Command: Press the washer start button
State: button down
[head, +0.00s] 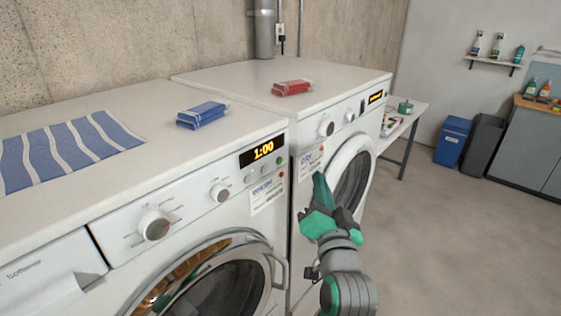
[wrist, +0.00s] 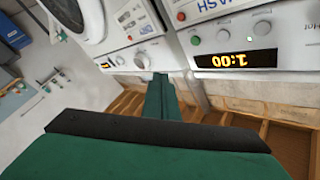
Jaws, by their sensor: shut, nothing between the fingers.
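The washer (head: 165,245) is the white left machine in the head view, its display (head: 262,151) reading 1:00. A green button (head: 280,161) and a red button (head: 281,174) sit below the display's right end, beside small grey buttons. The wrist view shows the panel upside down, with the green button (wrist: 195,40), the red button (wrist: 181,16) and the display (wrist: 236,60). My gripper (head: 318,180) is shut and empty, right of these buttons and apart from them, in front of the dryer's left edge. Its fingers (wrist: 161,95) also show in the wrist view.
The dryer (head: 325,170) stands right of the washer. Bins (head: 452,142) stand far right. The floor right of the machines is clear.

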aim_at(279, 160)
jog(key=w+a, duration=0.5)
jog(key=a, duration=0.2)
jog(key=shift+w+a, duration=0.1)
dwell(2.2)
jog(key=shift+w+a, duration=0.15)
jog(key=shift+a, duration=0.1)
